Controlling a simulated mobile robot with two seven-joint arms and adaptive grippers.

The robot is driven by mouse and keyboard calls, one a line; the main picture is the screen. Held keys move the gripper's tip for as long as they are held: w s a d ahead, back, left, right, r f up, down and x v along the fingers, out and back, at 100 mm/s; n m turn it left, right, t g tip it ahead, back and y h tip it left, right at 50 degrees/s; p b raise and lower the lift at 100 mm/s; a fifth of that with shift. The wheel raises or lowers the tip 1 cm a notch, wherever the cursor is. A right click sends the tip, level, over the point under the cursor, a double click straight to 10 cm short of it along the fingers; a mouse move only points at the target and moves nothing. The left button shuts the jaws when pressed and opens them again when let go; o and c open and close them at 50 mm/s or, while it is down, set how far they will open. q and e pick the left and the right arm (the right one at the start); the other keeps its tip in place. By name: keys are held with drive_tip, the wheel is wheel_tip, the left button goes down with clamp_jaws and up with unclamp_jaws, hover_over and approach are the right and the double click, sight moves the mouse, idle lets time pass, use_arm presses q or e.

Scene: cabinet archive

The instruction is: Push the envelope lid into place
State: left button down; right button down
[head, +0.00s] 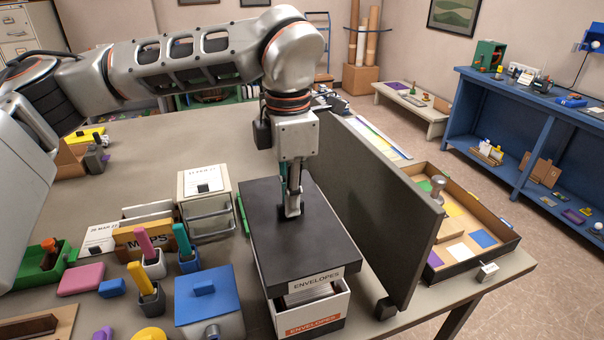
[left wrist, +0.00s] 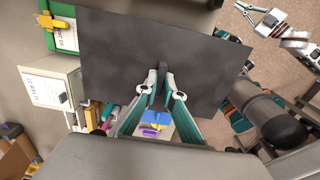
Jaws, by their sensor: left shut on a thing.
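The envelope lid (head: 265,235) is a flat dark slab with an ENVELOPES label on its front edge. It lies over the white envelope box (head: 316,318), whose orange ENVELOPES label faces the front. Pale contents show in a gap between the lid's front edge and the box rim. My left gripper (head: 292,208) points down and is shut on the lid's small dark knob, near the lid's middle. The left wrist view shows its fingertips (left wrist: 163,75) meeting at the knob, above the lid (left wrist: 125,55). My right gripper (left wrist: 262,16) shows only in the left wrist view, with its fingers apart.
A tall dark panel (head: 380,215) stands close along the box's right side. A shallow tray (head: 480,255) lies beyond it. A blue-lidded container (head: 207,300), pen cups (head: 150,262) and a card box (head: 205,200) crowd the left. The table's back left is fairly clear.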

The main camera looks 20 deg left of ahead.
use_arm(q)
drive_tip(key=shift+w, duration=0.3)
drive_tip(key=shift+s+r, duration=0.1)
drive_tip(key=shift+s, duration=0.1)
